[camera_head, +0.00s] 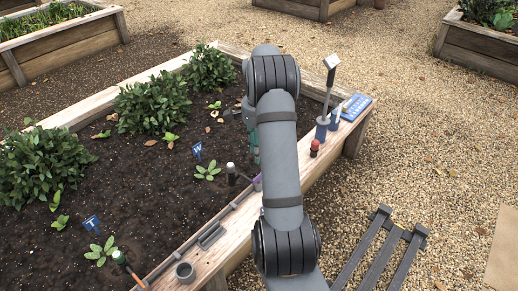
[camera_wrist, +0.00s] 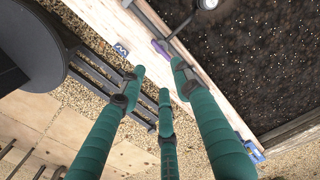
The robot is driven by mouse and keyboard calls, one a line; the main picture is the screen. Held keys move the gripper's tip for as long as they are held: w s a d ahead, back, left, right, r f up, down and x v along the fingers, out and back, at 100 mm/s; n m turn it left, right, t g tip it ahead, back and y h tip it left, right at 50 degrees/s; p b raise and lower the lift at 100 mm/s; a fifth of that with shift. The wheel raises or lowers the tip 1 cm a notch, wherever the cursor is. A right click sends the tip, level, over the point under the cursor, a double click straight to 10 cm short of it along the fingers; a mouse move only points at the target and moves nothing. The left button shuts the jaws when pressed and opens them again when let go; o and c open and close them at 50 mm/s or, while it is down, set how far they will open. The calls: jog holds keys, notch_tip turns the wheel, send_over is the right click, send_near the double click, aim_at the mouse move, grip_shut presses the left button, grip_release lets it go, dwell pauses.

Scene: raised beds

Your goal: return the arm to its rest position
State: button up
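My arm reaches forward over the near right plank rim (camera_head: 215,262) of the raised bed, bent at a high elbow. My gripper (camera_wrist: 160,76) shows in the wrist view as three green fingers, spread apart with nothing between them. In the head view it is mostly hidden behind my arm; only a green strip (camera_head: 253,146) shows beside the forearm, near the bed's edge. The fingers appear above the plank rim, and I cannot tell how high.
A dark probe with a pale top (camera_head: 231,173) stands near the edge. Gravel (camera_head: 420,150) lies open to the right.

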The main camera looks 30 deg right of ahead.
jog(key=shift+r, duration=0.1)
dwell(0.4)
notch_tip(320, 180, down, 12)
jog(key=shift+r, duration=0.1)
dwell(0.5)
